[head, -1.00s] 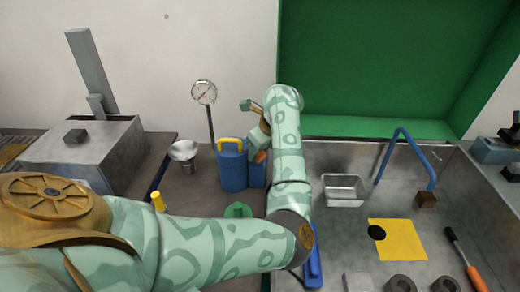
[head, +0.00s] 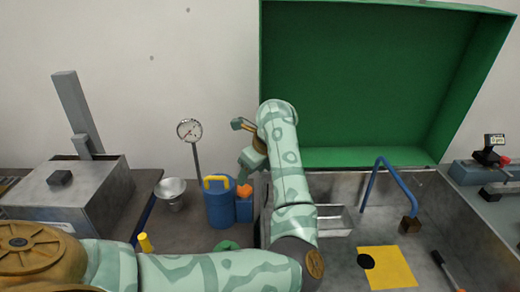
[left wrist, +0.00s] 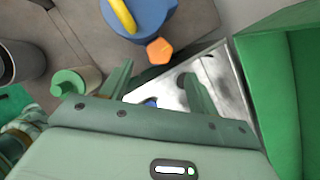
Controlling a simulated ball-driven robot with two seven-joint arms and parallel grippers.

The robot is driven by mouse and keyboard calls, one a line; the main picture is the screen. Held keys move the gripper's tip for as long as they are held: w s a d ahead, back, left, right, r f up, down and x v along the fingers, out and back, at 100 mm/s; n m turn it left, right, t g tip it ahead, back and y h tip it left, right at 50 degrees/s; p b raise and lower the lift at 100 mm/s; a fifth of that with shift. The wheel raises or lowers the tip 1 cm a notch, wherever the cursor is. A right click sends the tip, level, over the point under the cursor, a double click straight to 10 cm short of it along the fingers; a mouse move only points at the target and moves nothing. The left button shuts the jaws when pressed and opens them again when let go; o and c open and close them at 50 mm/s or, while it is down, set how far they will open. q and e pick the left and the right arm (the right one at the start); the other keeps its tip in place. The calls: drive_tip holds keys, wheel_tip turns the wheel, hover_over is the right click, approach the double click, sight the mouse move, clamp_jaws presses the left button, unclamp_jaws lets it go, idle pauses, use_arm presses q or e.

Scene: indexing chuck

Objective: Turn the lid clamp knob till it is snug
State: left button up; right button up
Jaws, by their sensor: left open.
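An orange faceted knob (head: 245,191) sits at the right side of a blue canister (head: 219,207) with a yellow handle. I take it to be the clamp knob. My left gripper (head: 246,172) is just above and behind the knob in the head view, its jaws apart and empty. In the left wrist view the left gripper (left wrist: 157,78) has one finger on each side of a clear gap. There the orange knob (left wrist: 159,51) lies beyond the fingertips, roughly in line with the gap, and looks apart from them. My right gripper is in neither view.
A pressure gauge (head: 189,130) on a post and a metal funnel cup (head: 172,191) stand left of the canister. A green panel (head: 350,80) rises behind the metal tray (head: 437,220) on the right. A blue bent pipe (head: 395,183) stands in the tray.

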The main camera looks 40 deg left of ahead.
use_arm(q)
drive_tip(key=p+v, duration=0.2)
drive_tip(key=v, duration=0.7)
